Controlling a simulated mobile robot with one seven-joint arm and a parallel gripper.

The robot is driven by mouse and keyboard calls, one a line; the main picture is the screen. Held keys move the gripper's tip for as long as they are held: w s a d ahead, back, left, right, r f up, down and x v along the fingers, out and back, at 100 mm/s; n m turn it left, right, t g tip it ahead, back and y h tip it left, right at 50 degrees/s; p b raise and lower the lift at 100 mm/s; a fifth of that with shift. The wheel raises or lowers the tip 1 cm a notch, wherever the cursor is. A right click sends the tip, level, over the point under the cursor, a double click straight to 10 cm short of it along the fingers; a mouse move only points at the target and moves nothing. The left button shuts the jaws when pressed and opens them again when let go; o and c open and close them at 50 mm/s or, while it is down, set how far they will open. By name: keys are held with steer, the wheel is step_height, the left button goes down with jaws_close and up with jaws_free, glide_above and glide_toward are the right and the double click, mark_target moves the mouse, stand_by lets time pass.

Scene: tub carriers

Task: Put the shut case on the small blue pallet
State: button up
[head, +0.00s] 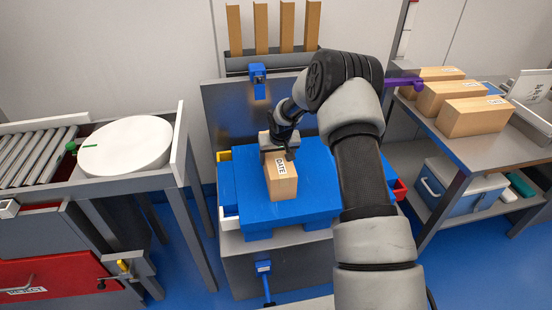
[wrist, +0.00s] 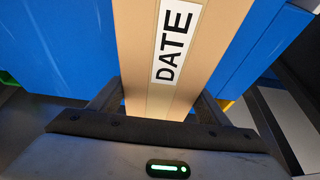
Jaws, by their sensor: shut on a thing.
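The shut case (head: 283,187) is a brown cardboard box with a white "DATE" label. It is at the left part of the small blue pallet (head: 318,180) in the head view, and I cannot tell whether it rests on it or hangs just above. My gripper (head: 279,152) is shut on the case near its far end. In the wrist view the case (wrist: 150,80) runs between the two fingers of my gripper (wrist: 155,105), with the blue pallet (wrist: 55,45) behind it. The case's underside is hidden.
Several brown cases (head: 475,117) stand on the right bench. A round white turntable (head: 125,146) and a roller conveyor (head: 35,155) are at left. A rack with upright brown cartons (head: 260,30) stands behind the pallet. The pallet is bare to the right of the held case.

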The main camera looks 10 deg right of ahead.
steer(key=o, duration=2.2)
steer(key=shift+c, duration=0.2)
steer(key=p+v, duration=0.4)
steer(key=v, duration=1.3)
steer(key=shift+s+r, duration=0.15)
steer(key=shift+s, duration=0.05)
